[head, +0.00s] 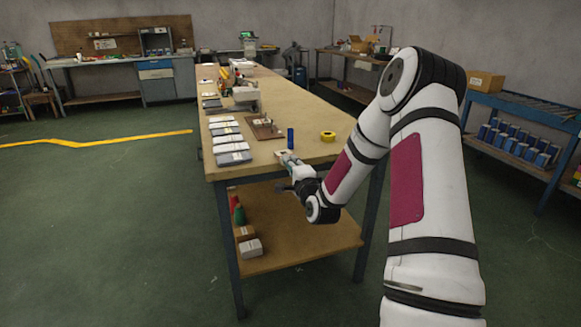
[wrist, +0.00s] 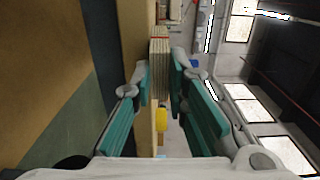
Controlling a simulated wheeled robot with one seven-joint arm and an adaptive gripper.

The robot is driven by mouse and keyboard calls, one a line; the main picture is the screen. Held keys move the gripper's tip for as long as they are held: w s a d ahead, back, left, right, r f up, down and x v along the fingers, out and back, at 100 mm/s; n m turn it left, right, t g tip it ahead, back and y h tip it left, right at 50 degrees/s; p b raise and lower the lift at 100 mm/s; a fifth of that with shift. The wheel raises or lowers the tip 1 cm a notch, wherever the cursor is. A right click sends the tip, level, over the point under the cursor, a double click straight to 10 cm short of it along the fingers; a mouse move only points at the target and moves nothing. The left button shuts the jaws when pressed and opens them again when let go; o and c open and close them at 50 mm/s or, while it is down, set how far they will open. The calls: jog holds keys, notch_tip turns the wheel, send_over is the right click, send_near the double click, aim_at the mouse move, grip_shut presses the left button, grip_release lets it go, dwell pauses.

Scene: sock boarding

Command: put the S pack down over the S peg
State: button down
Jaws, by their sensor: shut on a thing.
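My gripper (head: 287,160) is at the near end of the workbench, by its front edge. In the wrist view its teal fingers (wrist: 160,88) are shut on a pale, layered pack (wrist: 159,62), seen edge-on. In the head view only a small pale part shows at the fingertips, and I cannot read a size letter on it. A brown board (head: 265,128) with a small upright fitting lies on the bench beyond my gripper. Which peg is the S peg cannot be told. Other flat packs (head: 230,148) lie in a row to the left.
The workbench (head: 308,150) has a blue cylinder (head: 291,138) just behind my gripper and a yellow tape roll (head: 328,136) to the right. A grey machine (head: 246,95) stands farther back. A lower shelf (head: 300,246) holds small boxes. Bare bench top lies around the tape.

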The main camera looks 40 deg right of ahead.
jog(key=c, duration=2)
grip_release()
jog(key=shift+f, duration=0.1)
jog(key=o, duration=0.4)
